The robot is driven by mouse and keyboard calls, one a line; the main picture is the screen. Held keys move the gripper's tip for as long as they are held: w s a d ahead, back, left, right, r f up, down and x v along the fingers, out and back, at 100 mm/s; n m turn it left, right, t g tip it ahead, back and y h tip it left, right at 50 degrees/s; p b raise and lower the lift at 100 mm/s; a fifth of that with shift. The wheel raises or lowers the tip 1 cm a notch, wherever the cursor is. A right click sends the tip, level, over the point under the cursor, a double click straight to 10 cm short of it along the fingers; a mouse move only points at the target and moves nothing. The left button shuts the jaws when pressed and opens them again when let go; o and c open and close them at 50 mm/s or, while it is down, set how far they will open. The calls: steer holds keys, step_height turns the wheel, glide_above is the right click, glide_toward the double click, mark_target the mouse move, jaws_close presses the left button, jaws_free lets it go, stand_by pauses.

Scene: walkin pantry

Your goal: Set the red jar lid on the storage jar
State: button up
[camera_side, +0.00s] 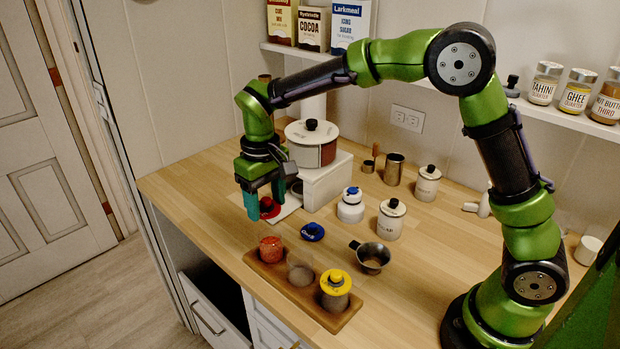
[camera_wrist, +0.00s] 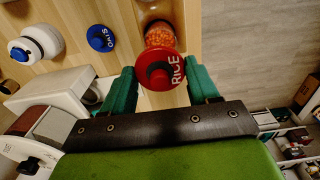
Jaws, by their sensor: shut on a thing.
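The red jar lid (camera_wrist: 172,60), marked "RICE", is between the fingers of my gripper (camera_wrist: 162,72), which is shut on it. In the side view my gripper (camera_side: 265,204) holds the lid (camera_side: 268,209) above the counter, behind the wooden rack. A glass jar with orange-red contents (camera_side: 270,249) stands open in the rack's left place. In the wrist view this jar (camera_wrist: 159,34) shows just beyond the lid, which hides part of it. The lid is apart from the jar in the side view.
The wooden rack (camera_side: 263,272) also holds an open clear jar (camera_side: 301,271) and a yellow-lidded jar (camera_side: 335,292). A white appliance with a pot (camera_side: 312,145) stands near my gripper.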

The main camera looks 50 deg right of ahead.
steer(key=shift+f, duration=2.95)
steer(key=shift+f, duration=0.55)
steer(key=o, duration=1.3)
steer(key=shift+r, duration=3.5)
